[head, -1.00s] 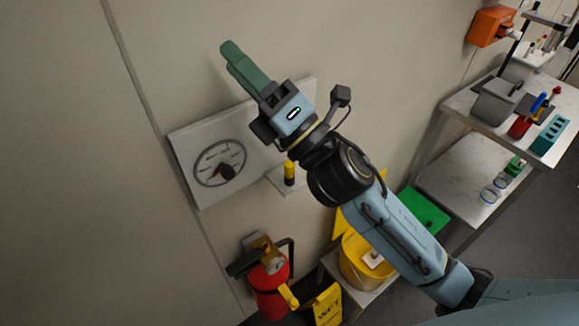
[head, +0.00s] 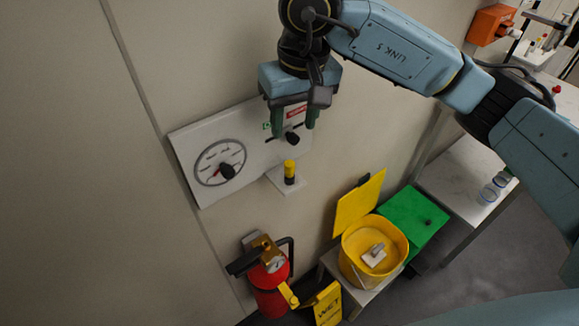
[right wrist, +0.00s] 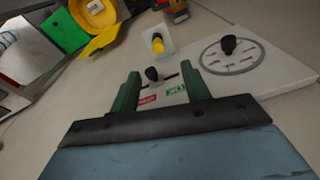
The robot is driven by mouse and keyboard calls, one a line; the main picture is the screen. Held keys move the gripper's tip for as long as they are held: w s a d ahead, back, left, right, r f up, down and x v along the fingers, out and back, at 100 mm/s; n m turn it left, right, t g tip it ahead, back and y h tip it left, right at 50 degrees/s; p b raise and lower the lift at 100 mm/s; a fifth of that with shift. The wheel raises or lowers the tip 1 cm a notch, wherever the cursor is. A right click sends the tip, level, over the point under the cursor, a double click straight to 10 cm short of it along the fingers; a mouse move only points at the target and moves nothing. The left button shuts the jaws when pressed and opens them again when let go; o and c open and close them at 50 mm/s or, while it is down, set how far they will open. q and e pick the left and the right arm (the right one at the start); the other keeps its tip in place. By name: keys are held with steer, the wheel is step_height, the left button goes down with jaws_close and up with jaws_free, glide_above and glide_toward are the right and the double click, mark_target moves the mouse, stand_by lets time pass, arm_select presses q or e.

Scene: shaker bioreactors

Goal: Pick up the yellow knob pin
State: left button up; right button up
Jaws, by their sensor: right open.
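The yellow knob pin (head: 289,167) stands upright on a small white shelf (head: 293,188) on the wall, its lower part black. In the right wrist view the pin (right wrist: 157,44) shows beyond the fingertips, near the top middle. My right gripper (head: 293,126) is open with two green fingers pointing down. It is above the pin in the head view, in front of the white panel (head: 190,148), with a black knob (head: 291,138) showing between the fingers. Nothing is held. My left gripper is not in view.
A dial with a black pointer knob (head: 226,171) is on the panel left of the pin. Below are a red fire extinguisher (head: 268,284), a yellow bucket (head: 358,278) and a green lid or board (head: 413,222). Open space lies between the pin and the bucket.

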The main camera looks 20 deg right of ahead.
steer(key=p, duration=0.1)
glide_above(289, 163)
steer(key=f, duration=0.5)
steer(key=s+f, duration=0.1)
steer(key=f, duration=0.1)
steer(key=shift+d+f, duration=0.35)
steer(key=shift+d, duration=0.05)
steer(key=shift+w+a+f+p, duration=0.15)
steer(key=shift+f+p, duration=0.25)
steer(key=shift+f, duration=0.5)
steer(key=shift+w+a+f+p, duration=0.1)
steer(key=shift+w+f+p, duration=0.2)
steer(key=shift+f, duration=0.55)
steer(key=shift+w+a+f+p, duration=0.1)
steer(key=shift+f+p, duration=0.35)
steer(key=shift+f, duration=0.45)
jaws_close()
